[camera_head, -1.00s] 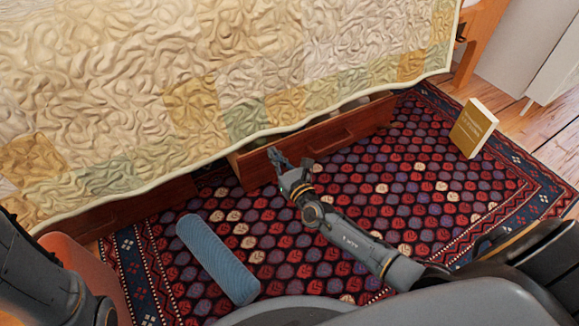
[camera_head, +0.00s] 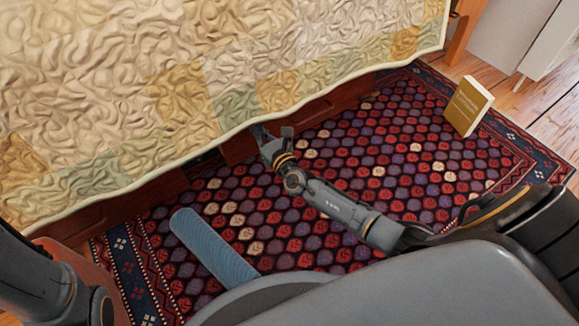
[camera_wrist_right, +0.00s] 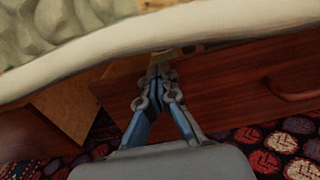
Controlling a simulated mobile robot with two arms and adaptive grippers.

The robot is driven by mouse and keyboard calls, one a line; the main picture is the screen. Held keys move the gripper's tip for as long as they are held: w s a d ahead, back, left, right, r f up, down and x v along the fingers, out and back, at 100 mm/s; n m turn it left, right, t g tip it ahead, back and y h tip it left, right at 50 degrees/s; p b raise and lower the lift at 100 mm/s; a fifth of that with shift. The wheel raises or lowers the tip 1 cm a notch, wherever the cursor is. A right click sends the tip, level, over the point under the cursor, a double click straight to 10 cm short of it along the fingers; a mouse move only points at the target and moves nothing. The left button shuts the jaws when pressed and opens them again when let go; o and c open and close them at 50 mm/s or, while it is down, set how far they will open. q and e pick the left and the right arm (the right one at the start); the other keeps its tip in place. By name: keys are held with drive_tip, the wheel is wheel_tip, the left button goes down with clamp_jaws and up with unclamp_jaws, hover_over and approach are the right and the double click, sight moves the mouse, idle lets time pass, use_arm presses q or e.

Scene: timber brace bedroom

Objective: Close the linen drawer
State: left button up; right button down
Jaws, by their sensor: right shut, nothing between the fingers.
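The linen drawer (camera_head: 345,97) is a reddish-brown wooden drawer under the bed, partly hidden by the hanging quilt. In the right wrist view its front (camera_wrist_right: 225,88) has a wooden handle (camera_wrist_right: 292,92) at the right. A lighter wooden side panel shows left of the front, and the front still stands out from the bed frame. My right gripper (camera_head: 266,133) is at the left part of the drawer front, just under the quilt edge. It is shut and empty, its fingertips (camera_wrist_right: 160,75) against or very close to the front. My left gripper is outside the view.
A quilt (camera_head: 200,90) hangs over the bed side. A blue roll (camera_head: 212,248) lies on the patterned rug (camera_head: 350,165). A yellow book (camera_head: 467,107) stands on the rug at the right.

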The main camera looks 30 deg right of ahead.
drive_tip(key=shift+w+d+r, duration=0.2)
drive_tip(key=shift+w, duration=0.05)
drive_tip(key=s, duration=1.2)
drive_tip(key=shift+s+d+f, duration=0.2)
drive_tip(key=shift+s+d, duration=0.05)
drive_tip(key=shift+d, duration=0.05)
